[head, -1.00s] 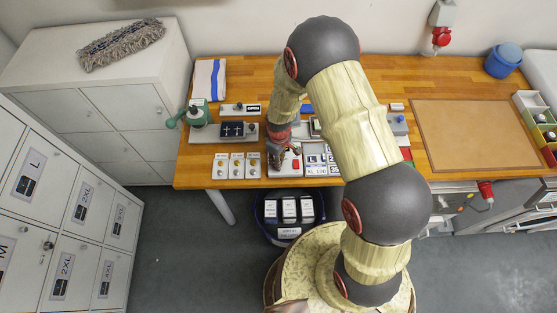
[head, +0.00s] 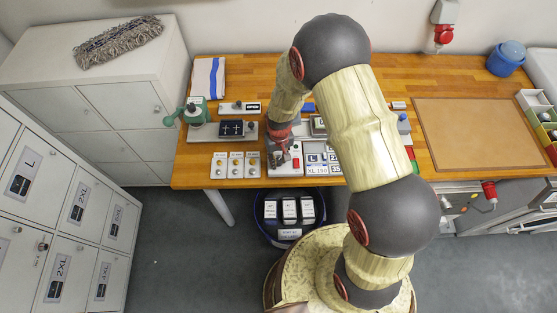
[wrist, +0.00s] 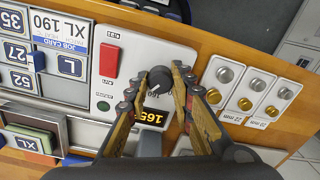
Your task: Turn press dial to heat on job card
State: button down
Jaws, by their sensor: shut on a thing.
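The press dial (wrist: 161,80) is a dark round knob on a pale control panel (wrist: 122,72). My gripper (wrist: 160,84) has its two fingers closed around the dial's sides in the wrist view. In the head view my gripper (head: 283,158) is over the same panel at the front of the bench. An orange-lit display (wrist: 153,117) beside the dial reads 165, partly hidden by a finger. The job card (wrist: 64,46) lies beside the panel and shows "XL 190"; it also shows in the head view (head: 317,170).
A red rocker or block (wrist: 110,60) and a green lamp (wrist: 103,105) sit on the panel close to the fingers. Plates with round knobs (wrist: 241,88) lie on the other side. A green hand press (head: 196,110) stands at the bench's left. A bin (head: 262,222) is below.

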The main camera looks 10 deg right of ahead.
aim_at(279, 161)
jog(key=shift+m, duration=0.9)
jog(key=c, duration=1.6)
grip_release()
jog(key=shift+o, duration=0.3)
notch_tip(279, 161, up, 12)
jog(key=shift+s, duration=0.1)
